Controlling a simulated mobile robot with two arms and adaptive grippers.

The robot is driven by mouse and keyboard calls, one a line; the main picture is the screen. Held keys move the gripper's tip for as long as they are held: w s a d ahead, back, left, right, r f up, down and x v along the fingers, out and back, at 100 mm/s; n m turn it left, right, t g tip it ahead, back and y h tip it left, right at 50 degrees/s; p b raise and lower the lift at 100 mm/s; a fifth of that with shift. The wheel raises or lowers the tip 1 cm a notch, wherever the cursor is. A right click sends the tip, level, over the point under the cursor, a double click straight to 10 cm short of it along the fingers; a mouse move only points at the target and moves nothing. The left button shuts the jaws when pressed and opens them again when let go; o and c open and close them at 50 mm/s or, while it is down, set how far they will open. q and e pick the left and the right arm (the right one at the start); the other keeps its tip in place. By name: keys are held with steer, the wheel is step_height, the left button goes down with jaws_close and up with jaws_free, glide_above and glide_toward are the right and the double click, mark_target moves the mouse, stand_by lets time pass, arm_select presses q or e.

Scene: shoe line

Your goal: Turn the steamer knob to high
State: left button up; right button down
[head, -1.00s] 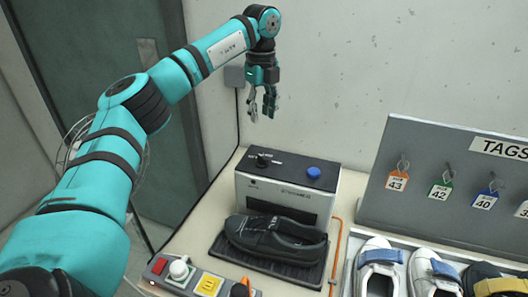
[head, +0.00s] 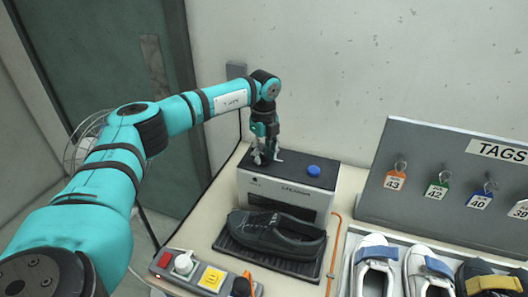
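The steamer (head: 283,195) is a light box with a dark top, standing at the back left of the bench. A blue button (head: 313,171) is on its top right. The knob at the top left of the steamer is mostly hidden behind my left gripper (head: 266,157). My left gripper points down with its fingertips apart, at the knob's place. I cannot tell whether the fingers touch the knob. My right gripper is not in view.
A black shoe (head: 272,234) rests on a dark tray in front of the steamer. A power strip (head: 207,271) with a white plug lies at the front left. A grey tag board (head: 420,215) and a row of shoes (head: 420,268) stand to the right.

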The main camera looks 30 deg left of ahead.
arm_select(q)
jaws_close()
stand_by(0.4)
steer(key=m+b, duration=0.1)
steer(key=m, duration=0.4)
steer(key=shift+m, duration=0.4)
steer(key=m+b, duration=0.1)
steer(key=m, duration=1)
steer(key=shift+m+b, duration=0.35)
steer(key=shift+m, duration=0.05)
steer(key=m, duration=0.6)
steer(key=shift+r, duration=0.1)
